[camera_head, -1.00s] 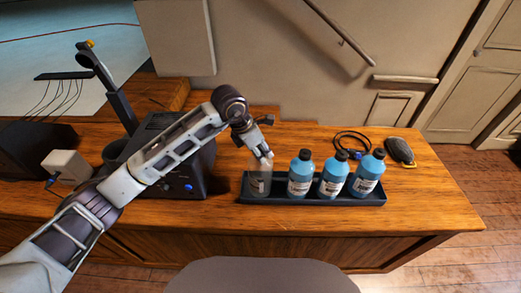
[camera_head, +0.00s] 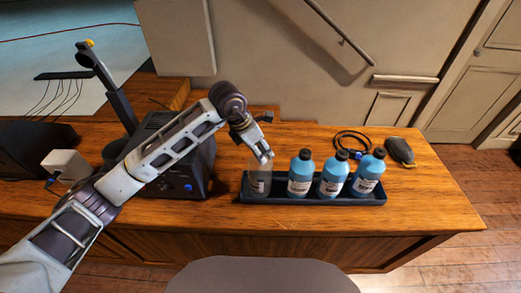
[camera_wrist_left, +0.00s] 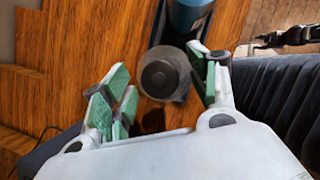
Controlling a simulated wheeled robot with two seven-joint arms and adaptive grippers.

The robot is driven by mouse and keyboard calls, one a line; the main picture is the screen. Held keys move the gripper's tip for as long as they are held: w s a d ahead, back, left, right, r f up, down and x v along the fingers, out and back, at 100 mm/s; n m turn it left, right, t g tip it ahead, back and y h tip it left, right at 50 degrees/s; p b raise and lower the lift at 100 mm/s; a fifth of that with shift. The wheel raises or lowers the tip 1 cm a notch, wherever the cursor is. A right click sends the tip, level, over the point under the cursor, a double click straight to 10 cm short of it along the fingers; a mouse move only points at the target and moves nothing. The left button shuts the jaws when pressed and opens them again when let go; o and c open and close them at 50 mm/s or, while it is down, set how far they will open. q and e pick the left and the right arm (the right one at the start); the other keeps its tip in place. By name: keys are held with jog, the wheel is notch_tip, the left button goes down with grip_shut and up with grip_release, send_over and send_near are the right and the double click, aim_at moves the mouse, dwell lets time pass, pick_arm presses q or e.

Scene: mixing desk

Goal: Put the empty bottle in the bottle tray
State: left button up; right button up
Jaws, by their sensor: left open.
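The empty bottle (camera_head: 258,182), clear grey with a dark label, stands upright at the left end of the dark bottle tray (camera_head: 315,201). Three blue bottles with black caps, one of them the nearest blue bottle (camera_head: 300,177), stand to its right in the same tray. My left gripper (camera_head: 263,156) is just above the empty bottle's top and partly hides it. In the left wrist view the green-padded fingers of my left gripper (camera_wrist_left: 160,92) are open, one on each side of the bottle's dark round cap (camera_wrist_left: 162,75), with a gap visible on the left side.
A black device (camera_head: 175,185) with a blue knob stands left of the tray, under my left arm. A dark mouse-like object (camera_head: 399,151) and a coiled cable (camera_head: 352,140) lie behind the tray at right. The desk's right end (camera_head: 435,200) is clear.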

pick_arm(q)
jog(key=b+v, duration=0.1)
jog(key=v, duration=1)
pick_arm(e)
jog(key=shift+w+d+f, duration=0.2)
jog(key=shift+d+f, duration=0.45)
jog(key=shift+d, duration=0.05)
jog(key=shift+a, duration=0.1)
